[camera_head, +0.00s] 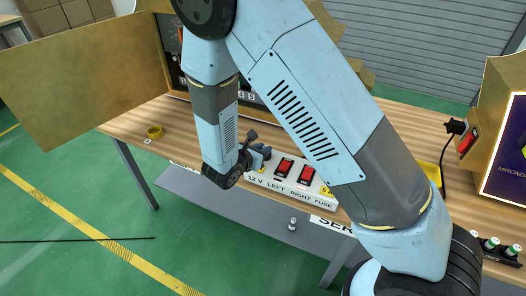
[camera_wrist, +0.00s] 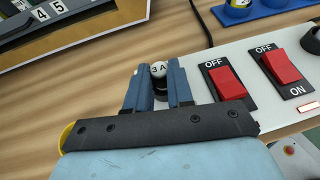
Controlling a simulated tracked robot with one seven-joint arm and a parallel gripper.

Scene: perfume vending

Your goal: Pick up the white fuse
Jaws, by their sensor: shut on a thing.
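In the wrist view a white-topped fuse marked "3 A" (camera_wrist: 158,70) stands between my two blue fingertips, its dark lower part low between them. My gripper (camera_wrist: 159,86) is shut on it, at the left end of the white switch panel (camera_wrist: 215,55). In the head view my gripper (camera_head: 258,153) is at the left end of the same panel (camera_head: 320,199); the fuse is not distinguishable there. I cannot tell whether the fuse is seated or lifted.
Two red switches (camera_head: 284,168) (camera_head: 306,175) sit right of my gripper. A yellow ring (camera_head: 154,132) lies on the wooden table at left. A small cylinder (camera_head: 292,223) stands on the lower shelf. White-topped pieces (camera_head: 491,243) stand in a dark rack at right. An open cabinet door (camera_head: 85,85) is at left.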

